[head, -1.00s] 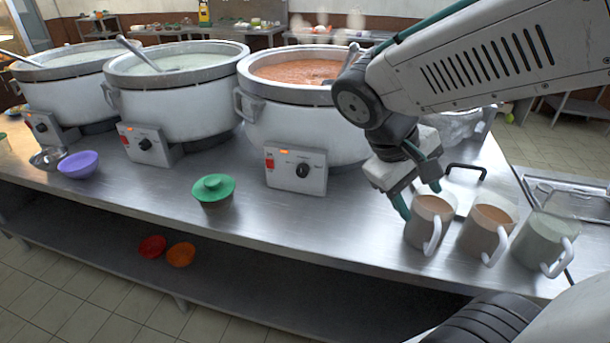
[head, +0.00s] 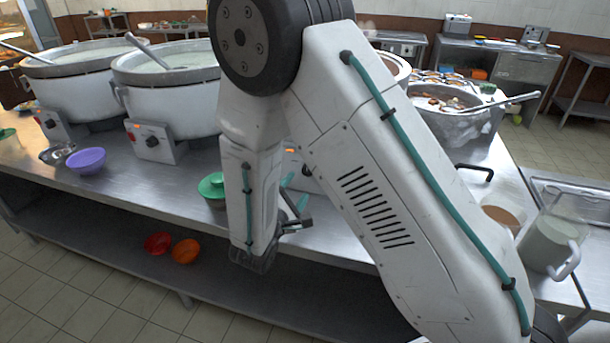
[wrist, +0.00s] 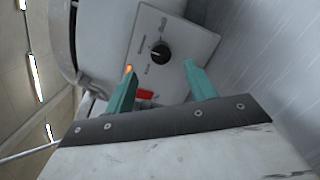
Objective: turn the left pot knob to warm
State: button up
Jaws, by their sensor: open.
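The left pot (head: 72,90) stands at the far left of the counter in the head view. Its control box has a small dark knob (head: 50,124); its setting is too small to read. My gripper (head: 295,192) is open and empty, far to the right of that knob. In the wrist view, a control panel (wrist: 190,45) with a black knob (wrist: 160,51), a red switch and an orange light lies beyond my open fingers (wrist: 159,70). It seems to be the right pot's panel, which my arm mostly hides in the head view.
The middle pot (head: 175,105) has its own knob. Red and orange bowls (head: 186,252) lie on the lower shelf.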

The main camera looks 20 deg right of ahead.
aim_at(307, 172)
jog(key=shift+w+f, duration=0.15)
jog(key=shift+w, duration=0.15)
jog(key=x, duration=0.7)
jog(key=shift+w, duration=0.1)
jog(key=c, duration=1)
